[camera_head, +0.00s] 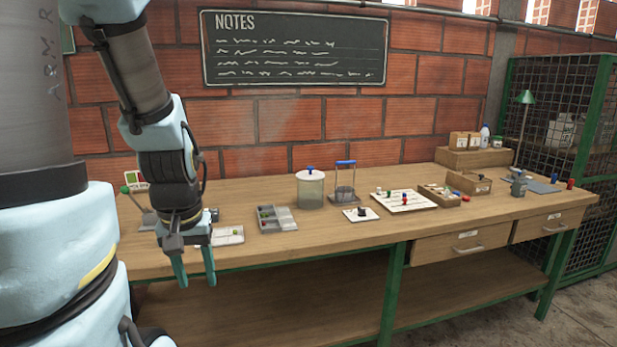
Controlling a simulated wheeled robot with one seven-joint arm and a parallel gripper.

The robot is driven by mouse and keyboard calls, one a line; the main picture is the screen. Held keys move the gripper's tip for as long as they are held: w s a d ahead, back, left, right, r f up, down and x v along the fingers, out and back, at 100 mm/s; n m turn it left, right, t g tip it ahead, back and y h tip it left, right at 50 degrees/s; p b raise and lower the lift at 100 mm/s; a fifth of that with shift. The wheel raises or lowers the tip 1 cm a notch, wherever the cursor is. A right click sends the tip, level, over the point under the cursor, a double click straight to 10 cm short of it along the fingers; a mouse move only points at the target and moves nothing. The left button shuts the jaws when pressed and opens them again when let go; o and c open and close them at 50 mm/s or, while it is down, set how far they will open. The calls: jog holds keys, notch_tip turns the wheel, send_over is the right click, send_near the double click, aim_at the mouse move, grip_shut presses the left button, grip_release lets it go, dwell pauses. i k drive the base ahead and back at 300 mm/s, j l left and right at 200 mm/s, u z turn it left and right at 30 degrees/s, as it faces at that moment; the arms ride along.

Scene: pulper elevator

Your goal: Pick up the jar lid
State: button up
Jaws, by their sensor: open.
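A clear jar (311,190) stands upright near the middle of the wooden bench, toward the back.
A grey divided tray (278,226) and a blue-handled stand (345,197) flank the jar. A white pegboard (404,201) and small wooden boxes stand to the right on the bench (350,240). A green-framed mesh cage stands at far right.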

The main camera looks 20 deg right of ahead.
aim_at(310, 175)
jog(key=l+u, duration=0.15)
jog(key=u, duration=0.7)
jog(key=l+u, duration=0.35)
jog(key=l, duration=0.15)
jog(key=k+l+u, duration=0.15)
jog(key=l+u, duration=0.15)
jog(key=l, duration=0.15)
jog(key=k+l+u, duration=0.15)
jog(key=l+u, duration=0.2)
jog(key=k+l, duration=0.15)
jog(key=l, duration=0.25)
jog(key=k+l, duration=0.15)
jog(key=l, duration=0.25)
jog(key=k+l, duration=0.15)
jog(key=l, duration=0.25)
jog(key=u, duration=0.05)
